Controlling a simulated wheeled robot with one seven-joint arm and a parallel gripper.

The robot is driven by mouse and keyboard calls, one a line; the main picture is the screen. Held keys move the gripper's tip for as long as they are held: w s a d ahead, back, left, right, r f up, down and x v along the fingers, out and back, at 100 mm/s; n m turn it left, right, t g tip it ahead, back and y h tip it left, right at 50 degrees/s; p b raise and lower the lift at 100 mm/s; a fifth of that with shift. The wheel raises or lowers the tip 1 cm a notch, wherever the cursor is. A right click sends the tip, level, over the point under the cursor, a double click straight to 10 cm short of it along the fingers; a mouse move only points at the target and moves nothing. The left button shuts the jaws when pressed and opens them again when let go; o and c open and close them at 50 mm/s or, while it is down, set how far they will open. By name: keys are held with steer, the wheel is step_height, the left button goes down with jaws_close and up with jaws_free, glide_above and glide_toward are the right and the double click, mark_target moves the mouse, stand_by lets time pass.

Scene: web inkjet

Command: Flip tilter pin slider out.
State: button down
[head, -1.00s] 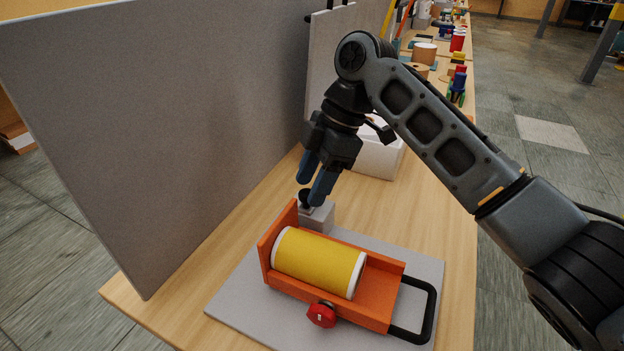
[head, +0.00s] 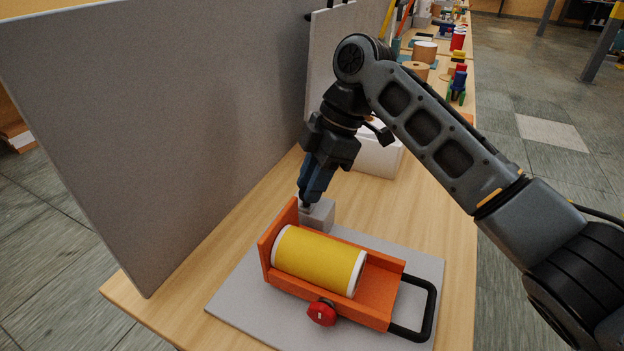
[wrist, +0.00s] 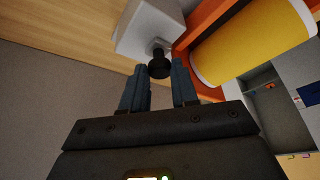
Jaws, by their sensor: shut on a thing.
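The tilter is an orange cradle (head: 378,296) holding a yellow roll with white ends (head: 318,262), on a grey base plate (head: 235,295). At its far side stands a light grey block (head: 320,216), also in the wrist view (wrist: 146,30). A black pin knob (wrist: 159,67) sticks out of the block on a short metal stem. My gripper (head: 308,201) is at the block, fingers pointing down, shut on the pin knob. In the head view the fingers mostly hide the knob; in the wrist view it shows between the fingertips (wrist: 158,72).
A red knob (head: 321,312) sits on the cradle's near side and a black loop handle (head: 431,310) at its right end. A tall grey panel (head: 170,120) stands close on the left. A white box (head: 380,157) stands behind my gripper. The table's right side is bare.

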steer(key=w, duration=0.1)
steer(key=w+d, duration=0.1)
steer(key=shift+w+b, duration=0.3)
steer(key=shift+b, duration=0.05)
steer(key=shift+w+d+r, duration=0.1)
steer(key=shift+w+d, duration=0.05)
steer(key=shift+w, duration=0.2)
steer(key=c, duration=0.9)
jaws_free()
steer(key=shift+o, duration=0.2)
steer(key=v, duration=0.7)
steer(key=shift+d+r, duration=0.15)
steer(key=shift+r, duration=0.15)
steer(key=shift+w+r, duration=0.1)
